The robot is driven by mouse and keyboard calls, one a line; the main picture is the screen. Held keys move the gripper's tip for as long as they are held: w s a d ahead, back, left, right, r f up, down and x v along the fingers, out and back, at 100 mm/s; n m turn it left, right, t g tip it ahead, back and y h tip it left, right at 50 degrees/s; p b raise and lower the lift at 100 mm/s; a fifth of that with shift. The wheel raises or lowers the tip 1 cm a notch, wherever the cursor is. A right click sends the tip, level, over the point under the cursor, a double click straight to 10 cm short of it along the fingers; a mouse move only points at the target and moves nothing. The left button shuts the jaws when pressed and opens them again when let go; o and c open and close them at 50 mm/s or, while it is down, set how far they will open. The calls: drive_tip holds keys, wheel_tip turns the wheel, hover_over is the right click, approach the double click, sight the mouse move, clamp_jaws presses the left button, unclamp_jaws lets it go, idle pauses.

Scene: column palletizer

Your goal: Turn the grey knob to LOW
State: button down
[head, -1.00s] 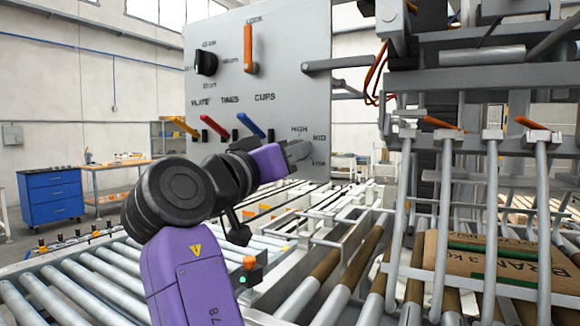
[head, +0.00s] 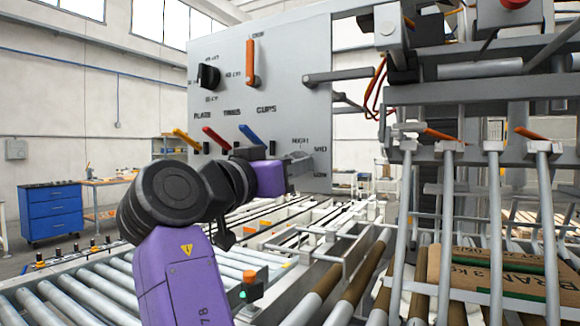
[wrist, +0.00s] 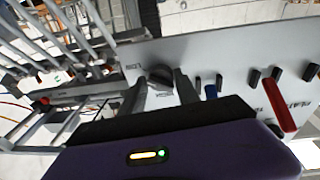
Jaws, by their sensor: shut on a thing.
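The knob (wrist: 160,76) shows dark in the wrist view, on the grey panel (head: 290,80). Labels HIGH, MID and LOW stand around it; HIGH, MID and LOW can be read at the panel's lower right in the head view. My gripper (wrist: 160,80) is at the knob, with one finger on each side, shut on it. In the head view my gripper (head: 302,166) covers the knob, so which label it points at cannot be told.
A blue lever (head: 250,134), a red lever (head: 216,138) and a yellow lever (head: 187,140) stick out left of my gripper. Roller conveyors (head: 90,290) and a carton (head: 490,280) lie below.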

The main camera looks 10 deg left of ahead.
drive_tip(key=c, duration=0.9)
unclamp_jaws()
drive_tip(key=shift+a, duration=0.1)
drive_tip(key=shift+b+v, duration=0.5)
drive_tip(key=shift+v, duration=3.4)
